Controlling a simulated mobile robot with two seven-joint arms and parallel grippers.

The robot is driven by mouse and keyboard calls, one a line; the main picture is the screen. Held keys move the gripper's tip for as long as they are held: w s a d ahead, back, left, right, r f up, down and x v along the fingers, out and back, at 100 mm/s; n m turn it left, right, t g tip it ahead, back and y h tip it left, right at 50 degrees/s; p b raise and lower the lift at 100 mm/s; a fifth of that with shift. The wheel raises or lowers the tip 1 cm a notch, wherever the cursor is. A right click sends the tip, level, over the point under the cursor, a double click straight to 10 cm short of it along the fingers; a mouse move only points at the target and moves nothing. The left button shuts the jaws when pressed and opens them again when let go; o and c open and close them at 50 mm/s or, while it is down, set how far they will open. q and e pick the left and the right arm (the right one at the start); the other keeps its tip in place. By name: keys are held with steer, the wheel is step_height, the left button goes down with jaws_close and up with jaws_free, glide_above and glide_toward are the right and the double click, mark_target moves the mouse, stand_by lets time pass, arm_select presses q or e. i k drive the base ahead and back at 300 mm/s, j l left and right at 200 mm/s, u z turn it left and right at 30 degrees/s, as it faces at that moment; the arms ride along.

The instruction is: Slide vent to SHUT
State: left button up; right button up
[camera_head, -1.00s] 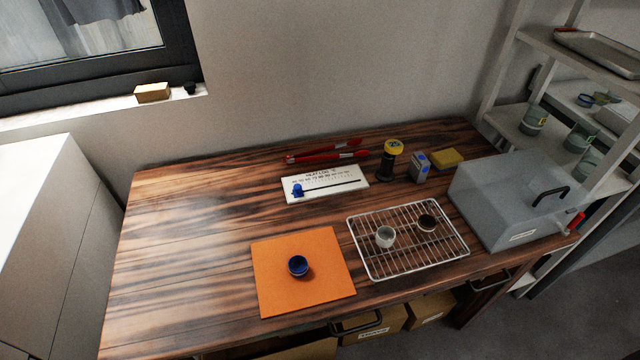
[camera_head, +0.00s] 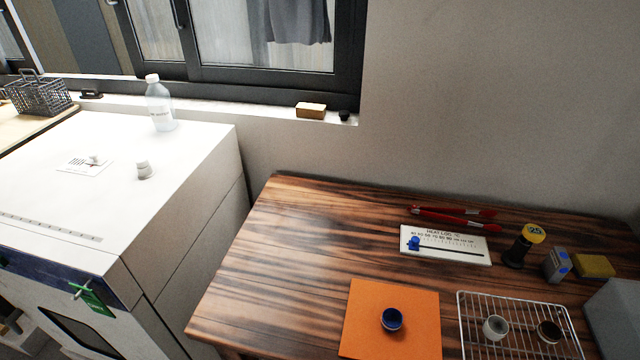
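The white drying oven (camera_head: 190,165) stands at the left of the wooden table. On its top is a small white plate (camera_head: 73,168) with dark stripes and a small pale knob (camera_head: 95,160), which looks like the vent slider. Its lettering is too small to read, so I cannot tell its setting. A second pale round knob or cap (camera_head: 144,170) stands to the right of the plate. Neither of my grippers is in view.
A clear bottle (camera_head: 160,103) stands at the oven's back edge. A green tag (camera_head: 93,298) hangs at its front. The table holds a heat log board (camera_head: 445,257), an orange mat (camera_head: 365,310) with a blue cup, and a wire rack (camera_head: 468,325). The oven's right top is clear.

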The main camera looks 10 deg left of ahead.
mark_target(93, 160)
steer(key=u, duration=1.65)
steer(key=i+j, duration=0.2)
steer(key=j, duration=0.15)
steer(key=i+j, duration=0.15)
steer(key=j, duration=0.15)
steer(key=i+j, duration=0.2)
steer(key=j, duration=0.15)
steer(key=i+j, duration=0.2)
steer(key=j+z, duration=0.05)
steer(key=j, duration=0.05)
